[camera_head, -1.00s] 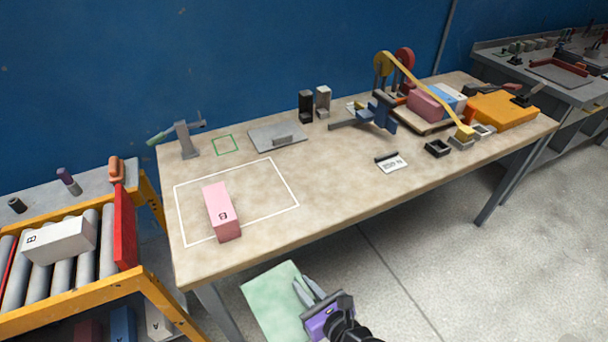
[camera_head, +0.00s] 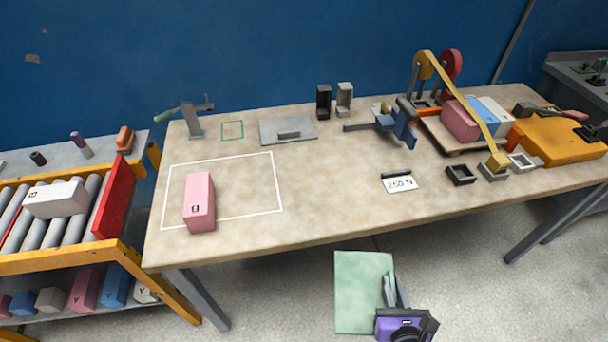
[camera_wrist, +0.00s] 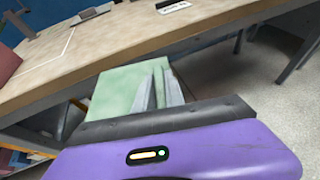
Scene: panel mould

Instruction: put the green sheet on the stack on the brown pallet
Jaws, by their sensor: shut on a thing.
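The green sheet (camera_head: 362,285) is a flat pale green rectangle in front of the long table's near edge in the head view. My gripper (camera_head: 394,290) is shut on its right edge. In the wrist view the green sheet (camera_wrist: 117,92) extends ahead and left of my gripper's fingers (camera_wrist: 158,88), with the table edge behind it. In the head view, a wooden pallet (camera_head: 440,140) at the table's right back carries a pink box and a blue-white box. I cannot tell whether this is the brown pallet with the stack. No sheet stack is clearly visible.
The table (camera_head: 300,215) holds a pink box (camera_head: 199,200), a grey plate (camera_head: 287,130), a clamp and a tape dispenser (camera_head: 425,65). A roller conveyor (camera_head: 60,215) stands at the left. Floor at the right front is clear.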

